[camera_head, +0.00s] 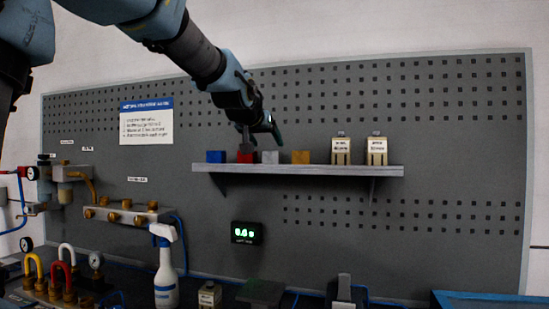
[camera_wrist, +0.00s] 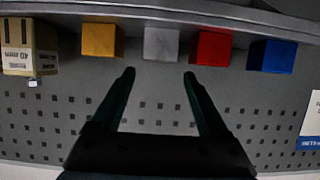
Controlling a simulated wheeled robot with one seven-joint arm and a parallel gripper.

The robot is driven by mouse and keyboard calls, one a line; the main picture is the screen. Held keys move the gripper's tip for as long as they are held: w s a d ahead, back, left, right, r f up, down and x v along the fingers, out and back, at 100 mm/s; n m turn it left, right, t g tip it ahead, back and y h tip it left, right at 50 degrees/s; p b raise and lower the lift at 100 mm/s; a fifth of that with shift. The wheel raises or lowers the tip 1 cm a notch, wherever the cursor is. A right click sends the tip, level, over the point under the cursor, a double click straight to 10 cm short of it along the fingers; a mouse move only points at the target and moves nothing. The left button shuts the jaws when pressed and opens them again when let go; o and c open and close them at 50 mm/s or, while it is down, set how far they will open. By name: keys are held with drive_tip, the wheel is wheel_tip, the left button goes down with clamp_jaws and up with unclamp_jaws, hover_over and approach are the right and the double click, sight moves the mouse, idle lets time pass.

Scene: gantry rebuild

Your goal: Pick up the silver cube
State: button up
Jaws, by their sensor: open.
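The silver cube (camera_head: 270,157) stands on a grey wall shelf (camera_head: 300,168), between a red cube (camera_head: 245,156) and a yellow cube (camera_head: 300,157). In the wrist view the silver cube (camera_wrist: 161,44) lies just beyond my gripper (camera_wrist: 159,75), roughly centred between the two fingers. The fingers are open and empty, and apart from the cube. In the head view my gripper (camera_head: 262,135) is above the shelf, near the red and silver cubes, and its front part partly covers the space over the red cube.
A blue cube (camera_head: 215,156) is at the shelf's left end. Two cream boxes (camera_head: 341,150) stand right of the yellow cube. The pegboard (camera_head: 450,130) is close behind. Below are a spray bottle (camera_head: 165,272), a green display (camera_head: 246,233) and pipe fittings (camera_head: 125,212).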

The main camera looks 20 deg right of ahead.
sight(272, 158)
drive_tip(key=shift+f+x, duration=0.2)
drive_tip(key=shift+x, duration=3.2)
drive_tip(key=shift+s, duration=0.1)
drive_tip(key=shift+a, duration=0.1)
drive_tip(key=shift+c, duration=0.2)
clamp_jaws()
